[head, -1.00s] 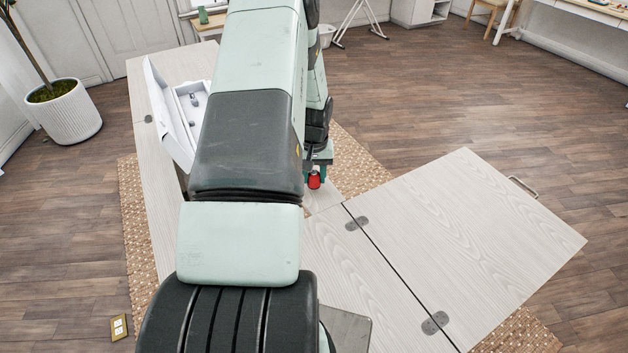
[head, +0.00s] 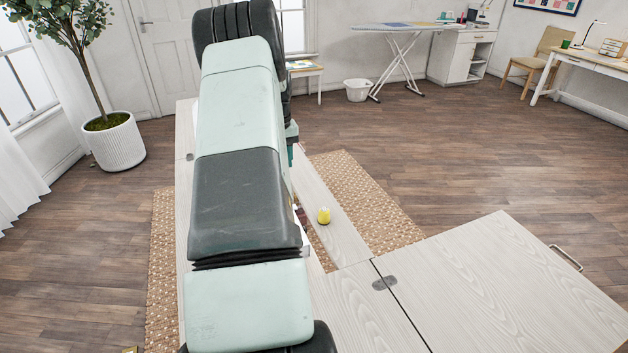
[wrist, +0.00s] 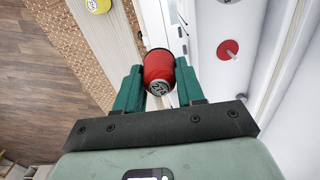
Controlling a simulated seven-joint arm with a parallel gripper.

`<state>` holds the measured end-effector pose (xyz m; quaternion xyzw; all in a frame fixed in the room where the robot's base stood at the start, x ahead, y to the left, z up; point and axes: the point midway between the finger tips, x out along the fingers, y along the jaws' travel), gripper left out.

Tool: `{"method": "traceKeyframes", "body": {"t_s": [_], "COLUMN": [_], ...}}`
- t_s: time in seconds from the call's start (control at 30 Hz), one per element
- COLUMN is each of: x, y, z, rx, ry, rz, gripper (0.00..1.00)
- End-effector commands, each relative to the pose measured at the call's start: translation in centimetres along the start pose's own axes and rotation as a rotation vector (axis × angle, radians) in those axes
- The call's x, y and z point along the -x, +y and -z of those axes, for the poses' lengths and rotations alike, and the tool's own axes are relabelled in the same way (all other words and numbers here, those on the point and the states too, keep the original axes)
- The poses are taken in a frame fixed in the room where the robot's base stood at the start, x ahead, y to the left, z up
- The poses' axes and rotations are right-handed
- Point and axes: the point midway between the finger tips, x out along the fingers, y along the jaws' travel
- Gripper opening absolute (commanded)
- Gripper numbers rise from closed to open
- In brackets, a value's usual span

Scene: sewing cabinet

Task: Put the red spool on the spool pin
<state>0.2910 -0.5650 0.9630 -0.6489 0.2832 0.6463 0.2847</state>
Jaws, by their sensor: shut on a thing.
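In the wrist view my gripper (wrist: 158,66) has its two green fingers shut on the red spool (wrist: 159,75), one on each side. The spool's pale, printed end faces the camera. To its right, a short grey pin on a round red base (wrist: 229,49) stands on a white surface; it looks like the spool pin. The spool appears apart from that pin; the height between them is unclear. In the head view my arm hides the red spool, the pin and most of the gripper.
A yellow spool (head: 323,216) stands on the pale wooden cabinet strip (head: 340,238); its top also shows in the wrist view (wrist: 97,5). The hinged cabinet leaf (head: 500,285) lies open and clear at right. A white edge runs close beside the held spool.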

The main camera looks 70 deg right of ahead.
Motion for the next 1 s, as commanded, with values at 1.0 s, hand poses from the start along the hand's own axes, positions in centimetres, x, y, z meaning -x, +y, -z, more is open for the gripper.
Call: {"method": "traceKeyframes", "body": {"t_s": [1.0], "x": [0.8], "y": [-9.0], "z": [1.7], "rx": [0.073], "ry": [-0.001], "rz": [-0.004], "gripper": [0.10]}}
